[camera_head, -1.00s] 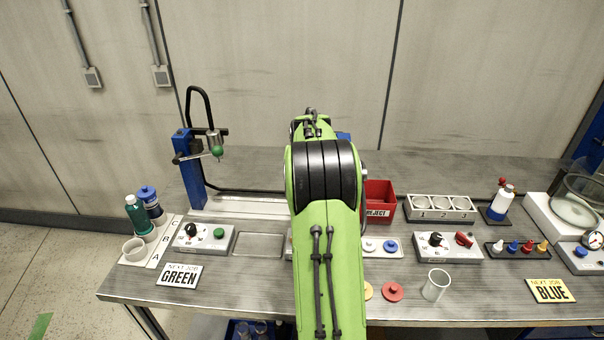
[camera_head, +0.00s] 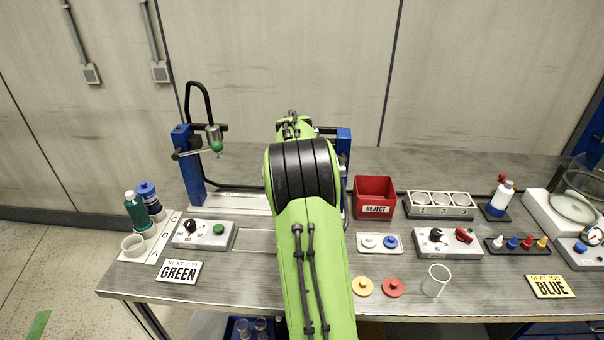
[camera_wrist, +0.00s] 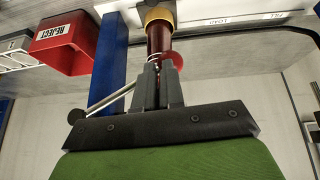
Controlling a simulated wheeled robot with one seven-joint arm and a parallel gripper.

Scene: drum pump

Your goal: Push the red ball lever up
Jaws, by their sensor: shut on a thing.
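The red ball lever (camera_wrist: 172,61) shows in the wrist view as a thin metal rod running from a dark knob beside a blue post (camera_wrist: 110,65) to a red ball. My gripper (camera_wrist: 158,72) is at the ball end of the rod, with its fingers close together on the lever. The fingers partly cover the rod and ball, so the exact contact is hard to see.
A dark red cylinder with a yellow end (camera_wrist: 158,38) is just beyond my fingertips. A red REJECT bin (camera_head: 374,195) stands right of my arm. Another blue post with a green ball lever (camera_head: 216,146) stands to the left. Control boxes, discs and a clear cup (camera_head: 435,281) occupy the front.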

